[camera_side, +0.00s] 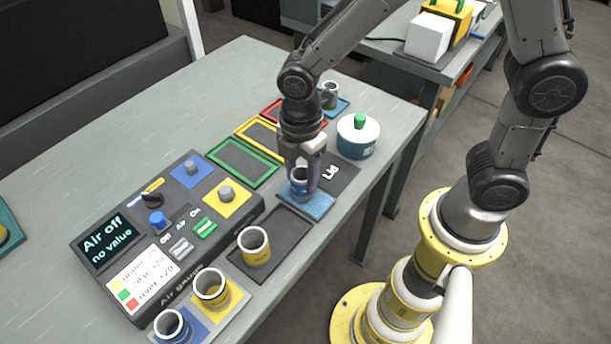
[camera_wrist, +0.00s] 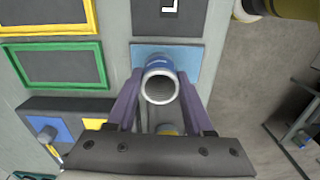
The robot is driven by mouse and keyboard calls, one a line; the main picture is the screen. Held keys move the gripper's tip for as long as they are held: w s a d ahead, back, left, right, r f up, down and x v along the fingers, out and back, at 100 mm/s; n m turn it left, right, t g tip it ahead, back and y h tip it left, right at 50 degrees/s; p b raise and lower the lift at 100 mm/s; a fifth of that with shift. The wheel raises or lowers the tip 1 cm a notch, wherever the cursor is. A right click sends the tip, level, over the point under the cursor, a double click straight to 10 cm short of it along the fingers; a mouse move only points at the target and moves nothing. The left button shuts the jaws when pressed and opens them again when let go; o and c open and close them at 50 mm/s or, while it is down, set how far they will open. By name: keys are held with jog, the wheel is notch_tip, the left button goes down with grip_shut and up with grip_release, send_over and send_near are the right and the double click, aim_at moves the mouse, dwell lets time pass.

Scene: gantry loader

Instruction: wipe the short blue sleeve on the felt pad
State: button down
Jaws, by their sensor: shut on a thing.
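The short blue sleeve (camera_side: 298,184), a grey open ring with a blue band, is held upright between the fingers of my gripper (camera_side: 303,178). The wrist view shows the sleeve (camera_wrist: 160,84) from above, mouth open, with purple fingers of my gripper (camera_wrist: 160,100) on both sides. The felt pad (camera_side: 316,208) is a light blue square under the sleeve. It also shows in the wrist view (camera_wrist: 188,60). The sleeve is at or just above the pad; I cannot tell whether it touches.
The air gauge box (camera_side: 180,215) is left; green (camera_side: 243,163), yellow and red frames lie behind.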

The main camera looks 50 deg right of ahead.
jog(key=shift+w, duration=0.7)
jog(key=shift+s+f, duration=0.2)
jog(key=shift+s, duration=1.1)
jog(key=shift+s, duration=0.1)
jog(key=shift+s+d, duration=0.1)
jog(key=shift+s, duration=0.9)
jog(key=shift+w, duration=0.1)
jog(key=shift+w+r, duration=0.15)
jog(key=shift+w, duration=1.05)
jog(key=shift+w, duration=0.1)
